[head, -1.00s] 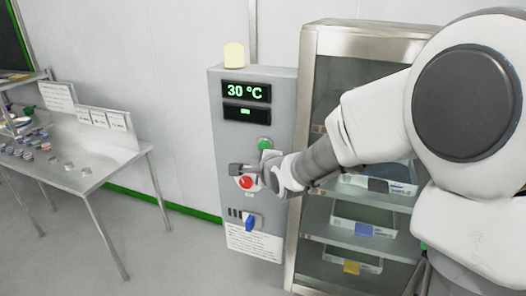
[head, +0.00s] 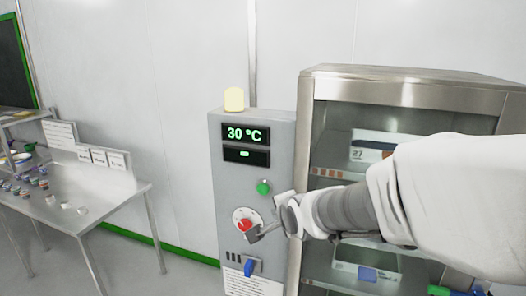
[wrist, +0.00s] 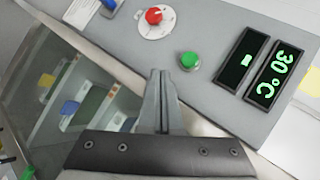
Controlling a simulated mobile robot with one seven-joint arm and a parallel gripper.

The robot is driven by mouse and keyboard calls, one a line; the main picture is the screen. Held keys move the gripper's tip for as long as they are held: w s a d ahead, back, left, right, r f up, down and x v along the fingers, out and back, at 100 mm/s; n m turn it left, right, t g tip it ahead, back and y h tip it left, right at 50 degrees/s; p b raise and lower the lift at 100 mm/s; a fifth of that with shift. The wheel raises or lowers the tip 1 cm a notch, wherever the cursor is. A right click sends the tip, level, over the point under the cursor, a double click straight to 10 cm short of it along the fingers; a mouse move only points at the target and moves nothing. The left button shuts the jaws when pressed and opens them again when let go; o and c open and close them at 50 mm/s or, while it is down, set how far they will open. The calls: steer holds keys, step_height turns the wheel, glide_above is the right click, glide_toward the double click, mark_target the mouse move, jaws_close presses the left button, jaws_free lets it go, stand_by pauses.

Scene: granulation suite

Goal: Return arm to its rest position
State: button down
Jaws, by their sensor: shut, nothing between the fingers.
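My gripper (head: 254,238) is in front of the grey control panel (head: 226,172), close to the red knob (head: 244,225) in the head view. In the wrist view my gripper (wrist: 159,76) has its fingers together with nothing between them, and it points toward the panel between the red knob (wrist: 154,15) and the green button (wrist: 188,60). My arm reaches in from the right, in front of the cabinet. I cannot tell from these views whether the fingertips touch the panel.
The display (head: 246,134) reads 30 °C. A blue switch (head: 249,267) sits low on the panel. The glass-fronted cabinet (head: 405,90) holds trays on shelves at right. A steel table (head: 110,199) with small items stands at left. Floor between table and panel is clear.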

steer(key=s+d+n+g, duration=0.1)
steer(key=s+d+n, duration=0.2)
steer(key=s, duration=0.5)
steer(key=s+d+n+g+h, duration=0.1)
steer(key=s+d+n, duration=0.3)
steer(key=s, duration=0.5)
steer(key=s+d+n+g+h, duration=0.1)
steer(key=s+d+n+g, duration=0.2)
steer(key=s+n, duration=0.3)
steer(key=shift+s+d+r+b, duration=0.25)
steer(key=shift+s+d+b, duration=0.1)
steer(key=shift+s, duration=0.9)
stand_by(1.0)
